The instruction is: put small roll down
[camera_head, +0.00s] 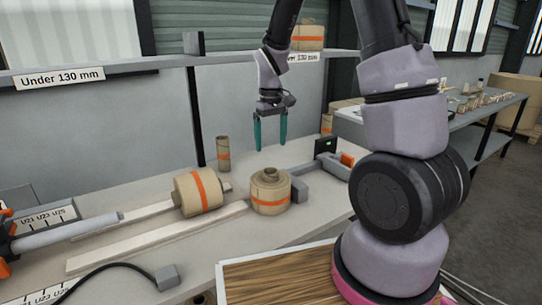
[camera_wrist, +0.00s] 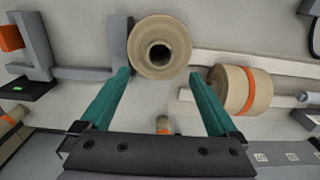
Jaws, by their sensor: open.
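My gripper (camera_head: 270,146) is open and empty, its two teal fingers pointing down above the bench. In the wrist view its fingertips (camera_wrist: 159,74) lie on either side of the near edge of an upright tan roll (camera_wrist: 158,46) with a dark core hole. That roll (camera_head: 270,192), with an orange band, stands on the bench below the gripper, with a gap between. A wider tan roll (camera_head: 199,192) with an orange band lies on its side to the left. A narrow roll (camera_head: 223,153) stands upright at the back. I cannot tell which one the task calls the small roll.
A grey metal fixture (camera_head: 330,168) sits right of the upright roll. Pale flat rails (camera_head: 150,236) run along the bench to the left. A shelf (camera_head: 120,63) labelled "Under 130 mm" crosses behind, carrying another roll (camera_head: 308,37). A grey block (camera_head: 167,276) with a cable lies in front.

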